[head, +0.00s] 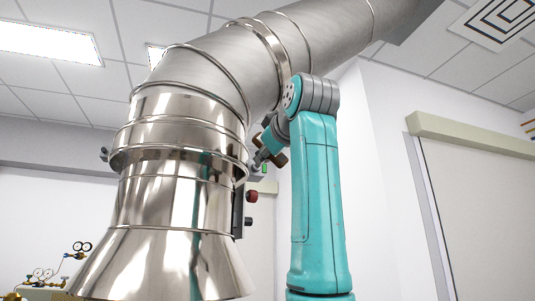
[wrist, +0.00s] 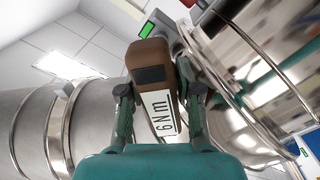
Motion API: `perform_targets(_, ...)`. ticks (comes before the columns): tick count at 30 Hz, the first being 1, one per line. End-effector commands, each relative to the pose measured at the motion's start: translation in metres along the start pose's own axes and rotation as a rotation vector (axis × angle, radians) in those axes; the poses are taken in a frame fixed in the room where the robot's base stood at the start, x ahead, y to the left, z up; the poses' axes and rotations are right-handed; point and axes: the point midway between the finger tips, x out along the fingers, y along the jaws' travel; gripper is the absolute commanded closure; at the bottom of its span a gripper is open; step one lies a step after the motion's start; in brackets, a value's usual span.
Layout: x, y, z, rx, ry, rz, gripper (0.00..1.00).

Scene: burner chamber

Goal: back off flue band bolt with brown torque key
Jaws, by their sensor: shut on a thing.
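The brown torque key (wrist: 150,58), with a dark panel and a white "6 Nm" label, is in my gripper (wrist: 157,98) in the wrist view, between its two fingers. In the head view my gripper (head: 266,150) is at the right side of the shiny flue, beside the flue band (head: 180,157). The brown key there is small and partly hidden by my gripper and arm. In the wrist view the band (wrist: 222,85) runs close to the right of the key. The band bolt cannot be made out, and I cannot tell whether the key touches it.
A red knob (head: 252,196) is beside the flue below my gripper. The upper duct (head: 225,75) slants overhead. Pressure gauges (head: 80,247) are at lower left. Open room lies toward the right-hand door (head: 480,200).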

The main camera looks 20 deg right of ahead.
Motion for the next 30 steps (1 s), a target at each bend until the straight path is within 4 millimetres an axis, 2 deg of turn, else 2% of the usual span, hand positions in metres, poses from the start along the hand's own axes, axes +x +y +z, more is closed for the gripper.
perform_targets(18, -0.0001, 0.0004, -0.0005, 0.0, 0.001, 0.001, 1.0)
perform_targets(30, 0.0083, 0.0005, -0.0007, 0.0, 0.001, 0.0, 1.0)
